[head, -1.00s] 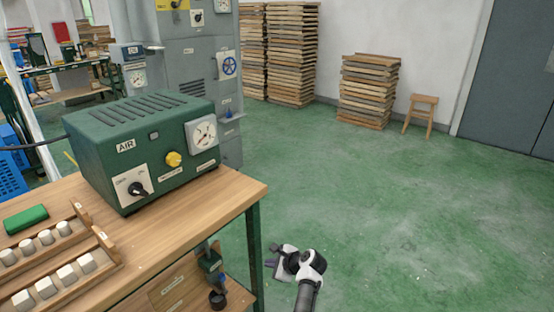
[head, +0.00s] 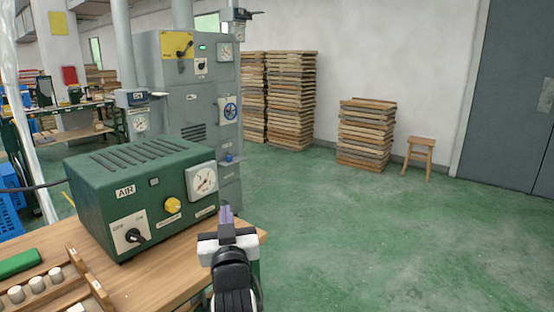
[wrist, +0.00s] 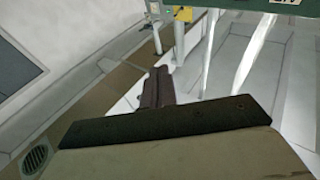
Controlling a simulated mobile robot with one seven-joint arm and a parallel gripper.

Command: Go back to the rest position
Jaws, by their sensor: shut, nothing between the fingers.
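My gripper (head: 226,214) is at the bottom middle of the head view, beside the right front corner of the wooden workbench (head: 180,270). Its fingers point up and away, in front of the bench edge. The fingers are together with nothing between them. In the wrist view the dark fingers (wrist: 158,88) show in the middle, beyond the black edge of my gripper's body.
A green air box (head: 135,185) with a gauge and knobs stands on the bench, close to my gripper's left. Racks of small pale blocks (head: 38,285) lie at lower left. A grey cabinet (head: 180,85), stacked boards (head: 366,135) and a stool (head: 419,157) stand behind. The floor at right is clear.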

